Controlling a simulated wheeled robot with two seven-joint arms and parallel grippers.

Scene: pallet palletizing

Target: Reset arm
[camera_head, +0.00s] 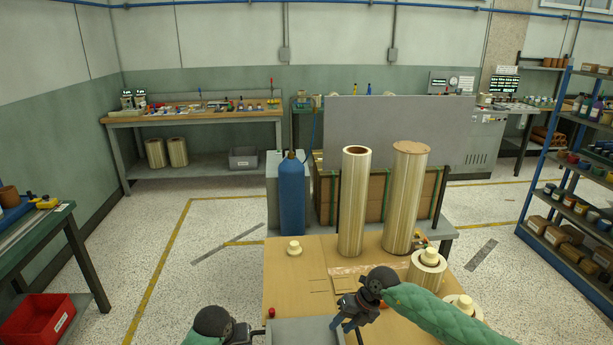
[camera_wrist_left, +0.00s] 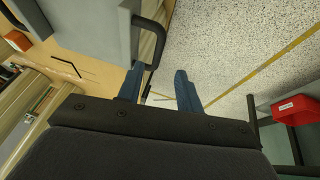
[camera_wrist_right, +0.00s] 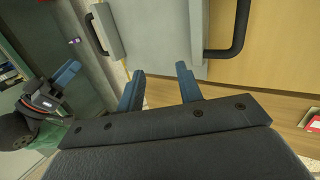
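My right gripper (camera_head: 345,322) is above the wooden table, beside the right end of a grey box (camera_head: 300,331). In the right wrist view my right gripper (camera_wrist_right: 158,82) is open with nothing between its fingers. A black handle (camera_wrist_right: 238,35) of the box lies beyond them. My left gripper is mostly cut off at the bottom of the head view. In the left wrist view my left gripper (camera_wrist_left: 158,80) is open and empty. Another black handle (camera_wrist_left: 152,42) is just beyond its fingertips, apart from them as far as I can tell.
The wooden table (camera_head: 285,277) holds two tall ribbed cylinders (camera_head: 354,205) (camera_head: 403,200), shorter rolls (camera_head: 426,275) and a small red item (camera_head: 271,312). A blue gas cylinder (camera_head: 291,197) stands behind. A red bin (camera_head: 38,318) is at left, a shelf rack (camera_head: 570,175) at right.

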